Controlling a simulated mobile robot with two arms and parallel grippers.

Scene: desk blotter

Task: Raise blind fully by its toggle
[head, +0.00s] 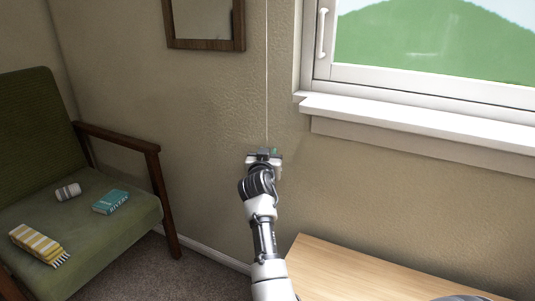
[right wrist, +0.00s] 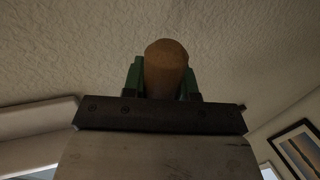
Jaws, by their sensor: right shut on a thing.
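My right gripper (head: 265,153) is in front of the wall, left of the window, at the lower end of a thin pale cord (head: 267,75). The cord runs straight up from it and out of the picture. In the right wrist view a rounded brown toggle (right wrist: 166,65) sits between the green fingers, which are shut on it. In the head view the gripper hides the toggle. The window (head: 430,45) is at the upper right, and no blind shows over its visible part. My left gripper is not in view.
A white window sill (head: 420,120) juts out right of the gripper. A wooden tabletop (head: 350,270) lies below it. A green armchair (head: 35,120) with several small items stands at the left. A framed piece (head: 205,44) hangs above left.

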